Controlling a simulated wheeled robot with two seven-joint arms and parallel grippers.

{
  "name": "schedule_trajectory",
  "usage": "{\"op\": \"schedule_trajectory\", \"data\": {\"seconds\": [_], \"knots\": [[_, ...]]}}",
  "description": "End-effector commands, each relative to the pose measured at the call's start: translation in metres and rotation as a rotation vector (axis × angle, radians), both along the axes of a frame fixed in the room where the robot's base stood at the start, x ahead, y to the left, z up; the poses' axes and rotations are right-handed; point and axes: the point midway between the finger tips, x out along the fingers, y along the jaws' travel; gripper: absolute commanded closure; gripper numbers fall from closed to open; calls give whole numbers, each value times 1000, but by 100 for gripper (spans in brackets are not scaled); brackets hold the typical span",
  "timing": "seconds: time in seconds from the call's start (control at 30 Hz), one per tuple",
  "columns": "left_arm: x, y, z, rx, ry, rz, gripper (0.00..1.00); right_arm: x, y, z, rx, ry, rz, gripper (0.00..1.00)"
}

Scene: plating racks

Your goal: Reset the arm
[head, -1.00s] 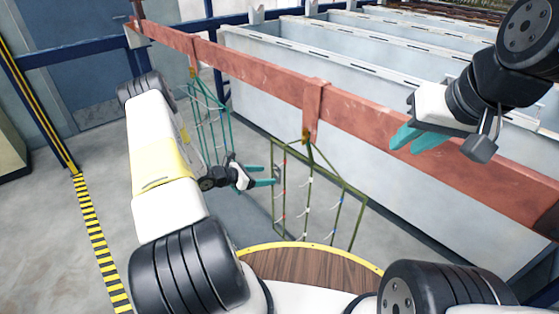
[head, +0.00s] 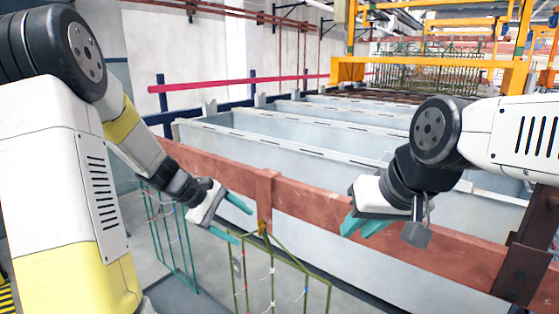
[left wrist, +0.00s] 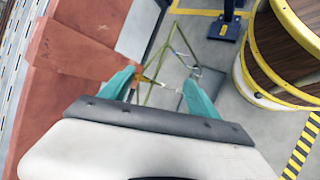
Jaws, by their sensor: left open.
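My left gripper (head: 243,224) is open and empty beside the red-brown beam, near the top of an olive wire rack (head: 308,268). In the left wrist view my left gripper's teal fingers (left wrist: 160,85) stand wide apart, with part of the olive rack (left wrist: 178,40) visible beyond the gap; nothing is seen gripped. My right gripper (head: 362,228) hangs in front of the beam at the right, its teal fingers pointing down and left. The angle hides whether its fingers are apart; nothing shows in them.
The red-brown beam (head: 330,204) runs across in front of pale tanks (head: 280,155). The olive rack hangs from a bracket on it. A teal wire rack (head: 170,235) hangs farther left. Yellow frames (head: 440,70) stand far back.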

Motion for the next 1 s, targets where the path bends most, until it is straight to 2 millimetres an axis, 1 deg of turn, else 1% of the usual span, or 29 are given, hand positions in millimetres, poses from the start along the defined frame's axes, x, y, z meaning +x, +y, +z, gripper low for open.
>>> {"op": "schedule_trajectory", "data": {"seconds": [0.03,0.1,0.17,0.2,0.4,0.53,0.6,0.73,0.83,1.0], "knots": [[-16,-5,20,59,-55,-64,30,0,0,0,0,0,0,74],[-38,-8,39,144,-123,-150,30,0,0,0,0,0,0,74],[-58,-9,54,216,-183,-220,30,0,0,0,0,0,0,74],[-71,-10,63,265,-221,-266,30,0,0,0,0,0,0,74],[-132,-2,100,509,-426,-470,30,0,0,0,0,0,0,74],[-165,9,115,658,-552,-572,30,0,0,0,0,0,0,74],[-178,15,121,724,-607,-613,30,0,0,0,0,0,0,74],[-193,23,127,811,-677,-662,30,0,0,0,0,0,0,74],[-198,27,128,844,-702,-679,30,0,0,0,0,0,0,74],[-199,28,129,854,-709,-684,30,0,0,0,0,0,0,74]]}}
